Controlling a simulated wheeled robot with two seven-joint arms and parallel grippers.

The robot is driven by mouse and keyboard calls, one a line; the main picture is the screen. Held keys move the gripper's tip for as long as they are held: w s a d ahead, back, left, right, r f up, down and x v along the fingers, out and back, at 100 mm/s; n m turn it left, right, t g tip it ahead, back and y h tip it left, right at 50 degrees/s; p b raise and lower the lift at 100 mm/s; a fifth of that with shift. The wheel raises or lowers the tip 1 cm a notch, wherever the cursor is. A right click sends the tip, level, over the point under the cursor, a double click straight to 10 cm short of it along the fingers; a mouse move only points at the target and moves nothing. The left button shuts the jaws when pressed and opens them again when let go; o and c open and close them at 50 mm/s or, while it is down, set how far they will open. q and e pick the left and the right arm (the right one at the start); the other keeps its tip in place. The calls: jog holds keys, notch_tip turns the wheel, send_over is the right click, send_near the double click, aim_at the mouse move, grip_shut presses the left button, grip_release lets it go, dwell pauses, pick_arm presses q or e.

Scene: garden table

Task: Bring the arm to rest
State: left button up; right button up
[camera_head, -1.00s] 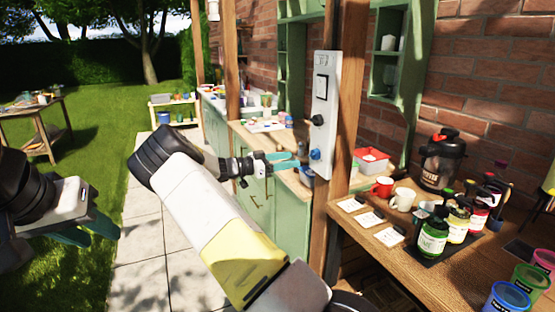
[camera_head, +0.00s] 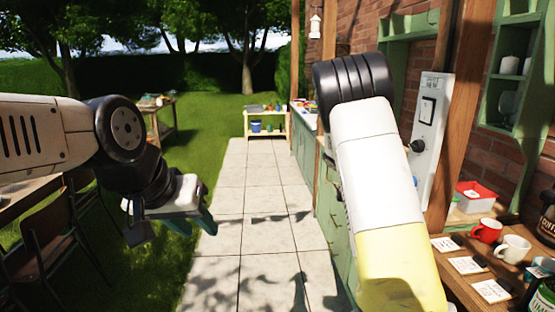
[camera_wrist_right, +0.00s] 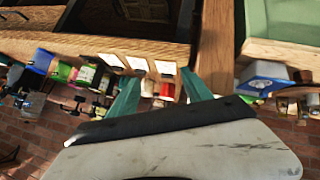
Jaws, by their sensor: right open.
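My right arm (camera_head: 375,165), white and yellow, rises in front of the counter in the head view and hides its own gripper there. In the right wrist view the right gripper (camera_wrist_right: 160,92) shows two teal fingers set well apart, with nothing held between them. My left arm (camera_head: 50,130) comes in from the left edge of the head view. The left gripper (camera_head: 172,222) points down above the lawn and path edge, clear of other things.
A wooden counter at right holds a red mug (camera_head: 487,230), a white mug (camera_head: 513,248) and white cards (camera_head: 468,265). A switch panel (camera_head: 431,140) is on a post beside my right arm. A chair (camera_head: 45,245) stands at left. The paved path (camera_head: 245,220) is clear.

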jog(key=s+a+r+n+t+y, duration=0.4)
jog(key=s+a+r+n+y, duration=0.1)
jog(key=s+a, duration=0.5)
jog(key=s+a+r+n+t+y, duration=0.4)
jog(key=s+a+r+n+y, duration=0.2)
jog(key=s, duration=0.7)
jog(key=a+r+n, duration=0.2)
jog(key=a+n, duration=0.2)
jog(key=shift+s+a, duration=0.35)
jog(key=shift+r, duration=0.1)
